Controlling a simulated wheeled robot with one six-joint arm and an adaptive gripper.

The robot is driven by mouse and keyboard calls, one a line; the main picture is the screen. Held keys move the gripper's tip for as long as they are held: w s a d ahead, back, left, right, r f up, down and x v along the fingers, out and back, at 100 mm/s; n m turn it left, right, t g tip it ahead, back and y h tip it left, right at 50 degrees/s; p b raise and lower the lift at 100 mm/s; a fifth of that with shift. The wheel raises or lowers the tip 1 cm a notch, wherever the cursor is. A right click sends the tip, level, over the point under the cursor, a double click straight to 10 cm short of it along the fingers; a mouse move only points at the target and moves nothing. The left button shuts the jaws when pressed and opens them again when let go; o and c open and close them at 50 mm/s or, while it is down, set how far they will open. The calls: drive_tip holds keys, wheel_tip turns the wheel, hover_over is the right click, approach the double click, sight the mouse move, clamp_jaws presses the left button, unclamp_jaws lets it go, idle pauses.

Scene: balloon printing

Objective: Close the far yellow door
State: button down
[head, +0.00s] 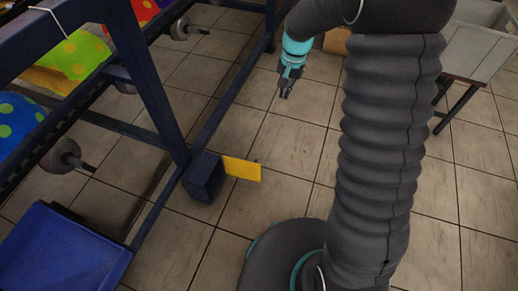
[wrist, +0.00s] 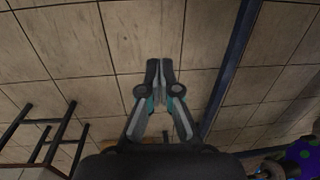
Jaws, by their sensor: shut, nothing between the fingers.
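One yellow door (head: 242,169) shows in the head view. It stands out to the right from a small dark blue box (head: 204,178) at the foot of the blue frame, and the box's front looks open. No second yellow door can be made out. My gripper (head: 284,94) is above the floor, farther back than this door and apart from it. In the wrist view my gripper (wrist: 161,62) has its fingers together and points over bare tiles, with nothing held. No yellow door shows in the wrist view.
A dark blue frame (head: 150,85) with dotted balloons (head: 75,55) runs along the left. A blue bin (head: 62,250) is at lower left. A grey tray table (head: 478,45) stands at upper right. Tiled floor between is clear.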

sight(244, 166)
drive_tip(key=w+a+f+m+g, duration=0.1)
drive_tip(key=w+a+f, duration=0.1)
drive_tip(key=f, duration=1)
drive_tip(key=w+a+f+m+g, duration=0.1)
drive_tip(key=w+a+f+g, duration=0.15)
drive_tip(key=f, duration=0.95)
drive_tip(key=s+a+f, duration=0.3)
drive_tip(key=s+f, duration=0.3)
drive_tip(key=f, duration=0.4)
drive_tip(key=shift+a+t+b, duration=0.2)
drive_tip(key=shift+t+b, duration=0.1)
drive_tip(key=shift+t, duration=0.05)
